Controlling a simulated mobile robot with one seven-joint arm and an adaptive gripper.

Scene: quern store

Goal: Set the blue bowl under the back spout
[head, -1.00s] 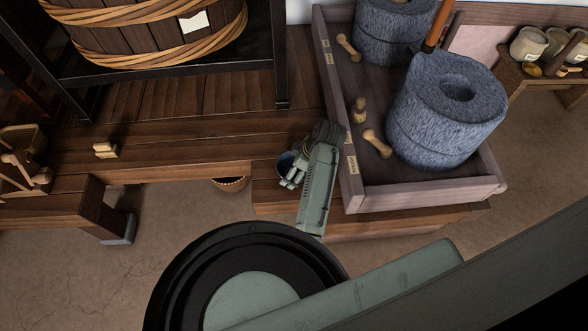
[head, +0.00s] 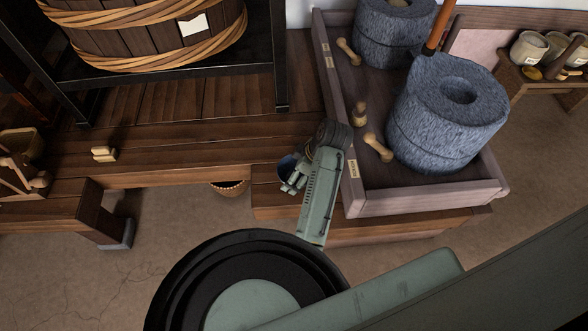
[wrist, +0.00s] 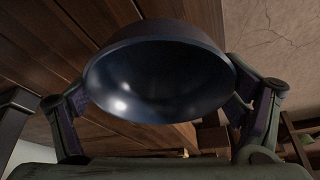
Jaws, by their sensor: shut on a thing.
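The blue bowl (wrist: 160,78) hangs between the two fingers of my gripper (wrist: 165,100) in the wrist view, its dark, empty-looking inside facing the camera. In the head view my gripper (head: 291,180) is shut on the bowl (head: 285,165), beside the left wall of the quern tray (head: 343,150) and over the wooden bench. My wrist covers part of the bowl and of that wall. Small pale labels mark the wall, a back one (head: 329,60) and a front one (head: 353,169). I cannot make out either spout clearly.
The tray holds a front quern (head: 448,120), a back quern (head: 390,35) and several wooden pegs. A black stand (head: 281,60) with a banded tub (head: 150,35) rises at the back left. A basket (head: 229,188) sits below the bench.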

